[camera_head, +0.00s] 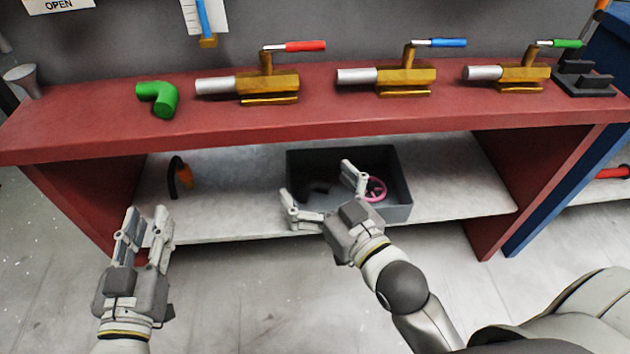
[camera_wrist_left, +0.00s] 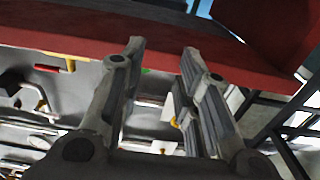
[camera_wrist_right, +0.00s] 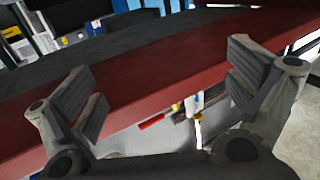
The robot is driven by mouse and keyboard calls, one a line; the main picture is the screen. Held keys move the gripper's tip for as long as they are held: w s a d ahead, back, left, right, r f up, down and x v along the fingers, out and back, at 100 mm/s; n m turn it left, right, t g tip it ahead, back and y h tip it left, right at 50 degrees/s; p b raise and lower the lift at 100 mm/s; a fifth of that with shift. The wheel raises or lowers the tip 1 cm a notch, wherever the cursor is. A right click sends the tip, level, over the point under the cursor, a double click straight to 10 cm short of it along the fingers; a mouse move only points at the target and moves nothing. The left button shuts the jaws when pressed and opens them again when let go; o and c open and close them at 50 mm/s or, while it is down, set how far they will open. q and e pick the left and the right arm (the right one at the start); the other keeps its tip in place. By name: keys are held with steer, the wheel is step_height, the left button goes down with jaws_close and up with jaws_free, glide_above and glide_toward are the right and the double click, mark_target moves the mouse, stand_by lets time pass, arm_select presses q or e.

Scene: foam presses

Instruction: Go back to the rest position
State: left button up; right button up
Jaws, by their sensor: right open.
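My left gripper (camera_head: 145,232) is in front of the left part of the red bench, low in the head view. Its fingers stand a little apart with nothing between them; they also show in the left wrist view (camera_wrist_left: 163,65). My right gripper (camera_head: 320,190) is in front of the lower shelf, and in the picture it overlaps the dark bin (camera_head: 395,213). Its fingers are wide apart and empty, as the right wrist view (camera_wrist_right: 165,85) also shows.
The red bench top (camera_head: 330,115) carries a green elbow pipe (camera_head: 160,98) and several brass valves, with red (camera_head: 305,46), blue (camera_head: 447,42) and green (camera_head: 567,43) handles. The bin holds a pink wheel (camera_head: 375,189). An orange-and-black item (camera_head: 182,177) stands on the shelf (camera_head: 450,185).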

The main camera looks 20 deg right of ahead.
steer(key=shift+s+a+r, duration=0.25)
steer(key=shift+r, duration=0.25)
steer(key=shift+s+a+r, duration=0.2)
steer(key=shift+r, duration=0.3)
